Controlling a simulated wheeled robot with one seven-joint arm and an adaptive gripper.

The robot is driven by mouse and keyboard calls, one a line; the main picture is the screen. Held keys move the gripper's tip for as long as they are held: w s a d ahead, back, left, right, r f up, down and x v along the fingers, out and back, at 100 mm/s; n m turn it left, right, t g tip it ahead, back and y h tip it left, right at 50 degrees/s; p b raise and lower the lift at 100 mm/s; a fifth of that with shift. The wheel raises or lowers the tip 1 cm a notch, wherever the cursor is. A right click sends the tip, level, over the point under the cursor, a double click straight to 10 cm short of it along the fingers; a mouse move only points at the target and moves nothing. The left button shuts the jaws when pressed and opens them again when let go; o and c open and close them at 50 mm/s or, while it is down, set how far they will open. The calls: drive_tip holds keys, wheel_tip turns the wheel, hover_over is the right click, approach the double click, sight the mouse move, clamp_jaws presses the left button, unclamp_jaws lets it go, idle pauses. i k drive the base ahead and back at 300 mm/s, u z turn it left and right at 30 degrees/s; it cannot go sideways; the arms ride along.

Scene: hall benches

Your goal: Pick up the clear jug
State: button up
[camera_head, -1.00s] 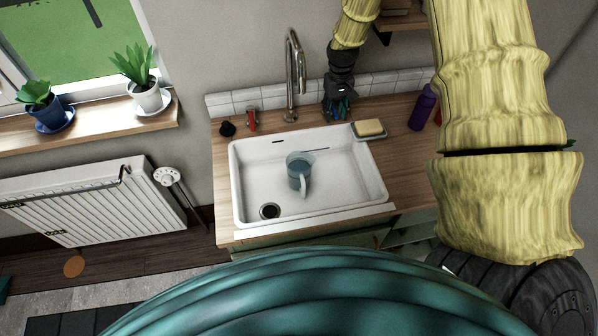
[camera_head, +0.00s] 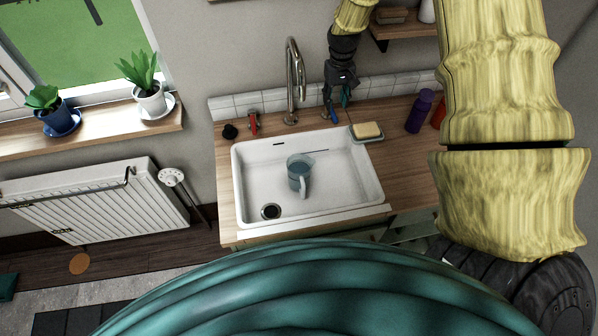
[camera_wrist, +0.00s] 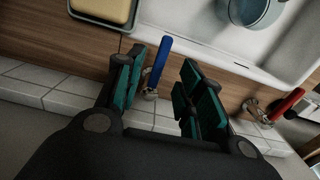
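The clear jug (camera_head: 299,174) stands in the white sink (camera_head: 340,196), near its middle, with its handle toward the front. In the wrist view part of the jug (camera_wrist: 255,10) shows at the top edge, beyond the fingertips. My gripper (camera_head: 335,113) is above the counter behind the sink, to the right of the tap, and apart from the jug. In the wrist view my gripper (camera_wrist: 158,72) is open, with a gap between its teal finger pads. Nothing is held between them.
A tall tap (camera_head: 292,80) rises behind the sink. A yellow sponge on a dish (camera_head: 367,131) sits at the sink's back right corner. A purple bottle (camera_head: 420,111) stands on the right counter. A blue-handled tap (camera_wrist: 157,66) shows between my fingers. A wall shelf (camera_head: 405,27) is at upper right.

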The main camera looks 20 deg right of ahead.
sight(299, 166)
drive_tip(key=k, duration=1)
